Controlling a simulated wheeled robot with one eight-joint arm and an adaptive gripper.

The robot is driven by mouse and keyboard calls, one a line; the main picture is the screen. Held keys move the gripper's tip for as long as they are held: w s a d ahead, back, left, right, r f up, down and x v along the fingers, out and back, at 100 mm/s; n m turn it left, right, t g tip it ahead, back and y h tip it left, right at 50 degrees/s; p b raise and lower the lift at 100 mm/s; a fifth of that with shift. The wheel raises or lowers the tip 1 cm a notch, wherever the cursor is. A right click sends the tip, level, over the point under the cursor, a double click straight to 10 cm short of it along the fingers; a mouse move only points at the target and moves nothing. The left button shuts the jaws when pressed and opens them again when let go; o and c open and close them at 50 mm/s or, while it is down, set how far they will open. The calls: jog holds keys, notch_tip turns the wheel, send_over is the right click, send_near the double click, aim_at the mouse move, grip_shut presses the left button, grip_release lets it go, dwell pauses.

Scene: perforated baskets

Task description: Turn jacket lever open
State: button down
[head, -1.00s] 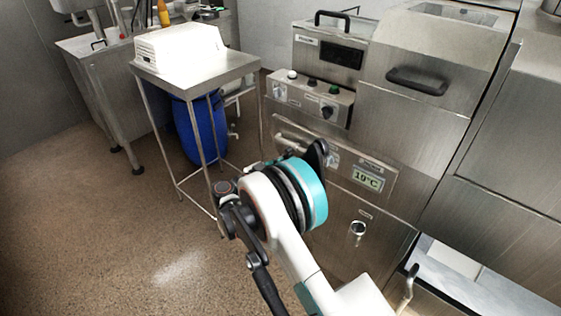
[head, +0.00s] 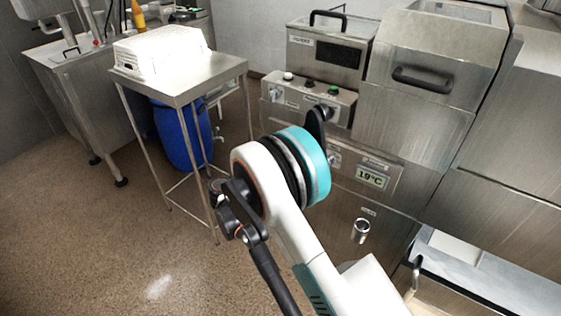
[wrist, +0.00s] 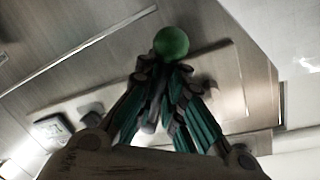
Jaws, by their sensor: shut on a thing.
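A round green knob (wrist: 171,43), which appears to be the end of the jacket lever, sits at the fingertips of my gripper (wrist: 168,78) in the wrist view. The fingers are closed together on it, from just below the ball. The rest of the lever is mostly hidden by the fingers. The steel machine's lower panel (head: 405,187) shows beside the arm, with a lit display (head: 371,178) reading about 19°C.
A control box with knobs (head: 310,97) sits above the panel. A steel side table (head: 180,80) carries a white box (head: 160,52), with a blue barrel (head: 183,135) behind its legs. An open drawer-like bin (head: 470,270) is at lower right. The floor at left is clear.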

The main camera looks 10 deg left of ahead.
jog(key=shift+s+a, duration=0.1)
dwell(0.3)
jog(key=c, duration=1.7)
grip_release()
jog(key=v, duration=1.2)
